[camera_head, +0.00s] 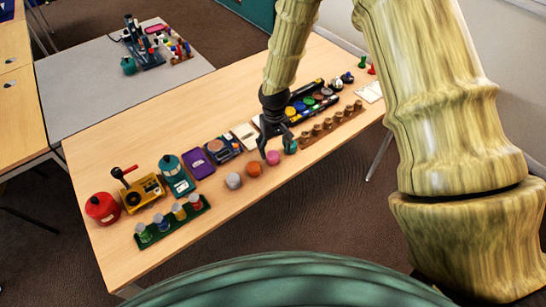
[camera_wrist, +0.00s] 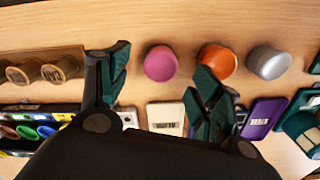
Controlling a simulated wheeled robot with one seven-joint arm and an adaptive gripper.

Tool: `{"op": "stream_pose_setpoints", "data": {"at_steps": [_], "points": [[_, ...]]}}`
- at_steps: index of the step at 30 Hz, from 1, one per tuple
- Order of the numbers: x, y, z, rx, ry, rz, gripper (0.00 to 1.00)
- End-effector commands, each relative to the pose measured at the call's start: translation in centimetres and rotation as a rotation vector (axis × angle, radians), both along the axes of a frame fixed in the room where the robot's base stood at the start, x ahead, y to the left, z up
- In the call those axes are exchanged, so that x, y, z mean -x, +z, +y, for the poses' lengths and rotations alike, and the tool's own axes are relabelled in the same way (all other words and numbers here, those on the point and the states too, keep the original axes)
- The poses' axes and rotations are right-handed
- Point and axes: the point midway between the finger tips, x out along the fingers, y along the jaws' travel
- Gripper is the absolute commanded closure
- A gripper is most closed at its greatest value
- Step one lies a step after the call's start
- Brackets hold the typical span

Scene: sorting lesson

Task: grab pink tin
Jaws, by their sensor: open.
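In the wrist view the pink tin (camera_wrist: 160,63) lies ahead of the gap between my fingers, nearer the left finger. My gripper (camera_head: 272,152) is open and empty, pointing down over the table close to the pink tin. In the wrist view my gripper (camera_wrist: 160,78) shows its right finger overlapping the lower edge of the orange tin (camera_wrist: 217,60). No contact with the pink tin is visible.
A grey tin (camera_head: 233,180) stands left of the orange one. A wooden rack (camera_head: 330,126) of several small pots lies to the right. Behind are a purple tray (camera_head: 198,163), a white card (camera_head: 245,136) and a paint set (camera_head: 318,103).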

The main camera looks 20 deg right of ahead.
Motion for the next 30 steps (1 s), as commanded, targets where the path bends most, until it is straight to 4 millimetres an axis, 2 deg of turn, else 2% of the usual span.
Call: {"op": "stream_pose_setpoints", "data": {"at_steps": [16,27,28,30], "points": [[-0.6,-4.4,0.2,0.000,-0.002,0.002,0.35],[-0.6,-5.1,0.2,0.000,-0.001,0.001,0.35],[-0.6,-5.1,0.2,0.000,-0.001,0.001,0.37],[-0.6,-5.1,0.2,0.000,-0.001,0.001,0.50]]}}
